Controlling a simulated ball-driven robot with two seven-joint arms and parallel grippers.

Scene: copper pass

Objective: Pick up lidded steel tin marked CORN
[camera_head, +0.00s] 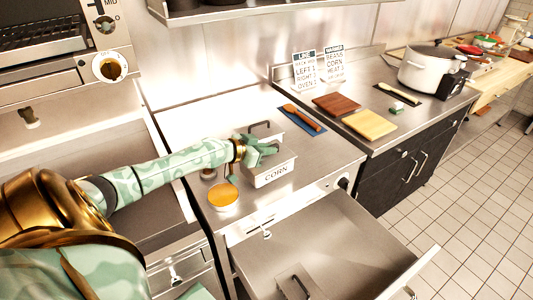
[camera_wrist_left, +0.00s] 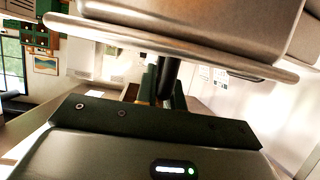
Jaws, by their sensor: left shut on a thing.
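The steel tin marked CORN (camera_head: 271,174) is on or just above the steel counter in the head view, upright, its label facing the front. My left gripper (camera_head: 262,148) is at the top of this tin, shut on its dark handle. In the left wrist view, the fingers (camera_wrist_left: 163,82) close around the dark handle bar, and the tin's steel body and rim (camera_wrist_left: 190,45) fill the top of the picture. Whether its base touches the counter cannot be told. My right gripper is not in view.
Another handled steel container (camera_head: 261,127) is right behind the tin. An orange round item (camera_head: 223,195) lies to its left. A wooden spoon lies on a blue mat (camera_head: 311,125) at right. An open steel drawer (camera_head: 345,235) juts out in front. Brown and yellow boards (camera_head: 369,124) lie farther right.

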